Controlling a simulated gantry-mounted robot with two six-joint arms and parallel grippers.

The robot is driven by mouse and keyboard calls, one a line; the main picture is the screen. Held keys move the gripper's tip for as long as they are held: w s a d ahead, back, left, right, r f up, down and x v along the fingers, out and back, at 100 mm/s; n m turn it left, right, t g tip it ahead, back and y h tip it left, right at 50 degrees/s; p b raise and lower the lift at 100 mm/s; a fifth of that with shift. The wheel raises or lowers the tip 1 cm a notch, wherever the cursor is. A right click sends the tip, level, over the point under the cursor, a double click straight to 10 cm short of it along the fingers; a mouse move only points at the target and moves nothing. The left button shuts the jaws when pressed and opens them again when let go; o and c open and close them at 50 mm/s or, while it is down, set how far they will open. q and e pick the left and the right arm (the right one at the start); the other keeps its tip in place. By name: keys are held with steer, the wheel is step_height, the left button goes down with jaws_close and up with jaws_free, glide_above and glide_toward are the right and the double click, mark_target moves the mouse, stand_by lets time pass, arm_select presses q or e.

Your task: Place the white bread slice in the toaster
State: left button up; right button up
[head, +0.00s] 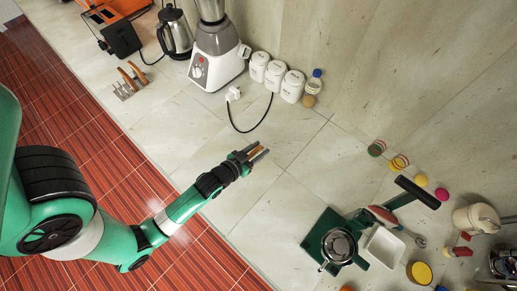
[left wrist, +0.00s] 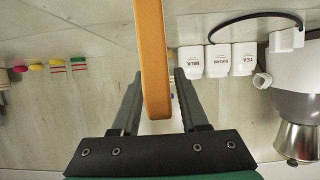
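My left gripper (head: 257,153) is over the middle of the counter, with its fingers closed around a thin brown-edged bread slice (left wrist: 153,60). In the left wrist view the slice stands edge-on between the fingers and runs up out of the picture. I see its crust edge, not its white face. In the head view only a small brown strip shows between the fingertips. An orange and black appliance (head: 112,15), apparently the toaster, stands at the top left, partly cut off by the picture edge. Its slots cannot be made out. My right gripper is not in view.
A rack with brown slices (head: 130,81) stands at the left. A kettle (head: 174,32), a white blender (head: 217,57) and white canisters (head: 274,76) line the back. A green press (head: 330,242) and small colourful items lie at the right. The counter around the gripper is clear.

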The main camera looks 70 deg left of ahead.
arm_select(q)
steer(key=shift+r, duration=0.25)
steer(key=v, duration=1.2)
steer(key=shift+p, duration=0.35)
steer(key=shift+f, duration=0.1)
